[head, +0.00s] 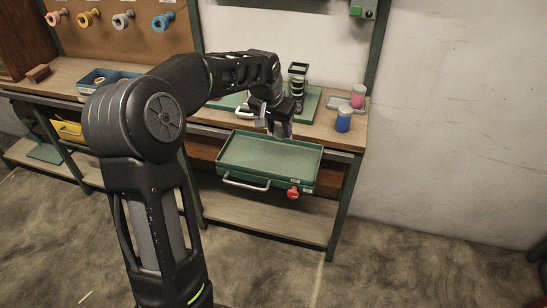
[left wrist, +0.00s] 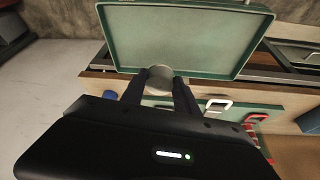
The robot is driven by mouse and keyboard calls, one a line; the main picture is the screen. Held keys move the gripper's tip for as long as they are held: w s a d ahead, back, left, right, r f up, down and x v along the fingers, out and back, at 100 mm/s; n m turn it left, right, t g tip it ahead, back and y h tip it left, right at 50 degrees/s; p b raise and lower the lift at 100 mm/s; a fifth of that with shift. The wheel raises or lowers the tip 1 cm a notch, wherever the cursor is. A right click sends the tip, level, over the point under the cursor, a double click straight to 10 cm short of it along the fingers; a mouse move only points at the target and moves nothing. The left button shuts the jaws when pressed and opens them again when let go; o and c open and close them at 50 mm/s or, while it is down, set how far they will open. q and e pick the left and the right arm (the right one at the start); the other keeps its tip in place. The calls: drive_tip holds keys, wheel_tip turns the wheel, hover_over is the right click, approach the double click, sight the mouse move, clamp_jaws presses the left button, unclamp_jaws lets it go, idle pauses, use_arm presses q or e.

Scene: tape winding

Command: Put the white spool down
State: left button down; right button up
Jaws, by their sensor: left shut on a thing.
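My left gripper (head: 281,128) reaches over the bench's front edge, above the back of the open green drawer (head: 268,158). In the left wrist view its two fingers (left wrist: 160,88) are shut on the white spool (left wrist: 159,78). The spool shows there as a pale round end between the fingertips, in front of the drawer's rim. The rest of the spool is hidden by the fingers, and I cannot make it out clearly in the head view. The drawer looks empty. My right gripper is not in view.
A black upright device (head: 298,85) stands on a green base on the bench. A blue jar (head: 344,118) and a pink jar (head: 358,96) stand at the right end. Coloured spools hang on the board (head: 110,40) at left.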

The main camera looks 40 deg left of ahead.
use_arm(q)
hover_over(281, 159)
drive_tip(key=s, duration=0.1)
drive_tip(key=f, duration=0.6)
drive_tip(key=shift+s, duration=0.2)
drive_tip(key=shift+f, duration=1.8)
drive_tip(key=shift+f, duration=0.1)
drive_tip(key=c, duration=0.9)
unclamp_jaws()
drive_tip(key=shift+r, duration=0.35)
drive_tip(key=v, duration=1.1)
drive_tip(key=shift+s+r, duration=0.15)
drive_tip(key=shift+r, duration=0.1)
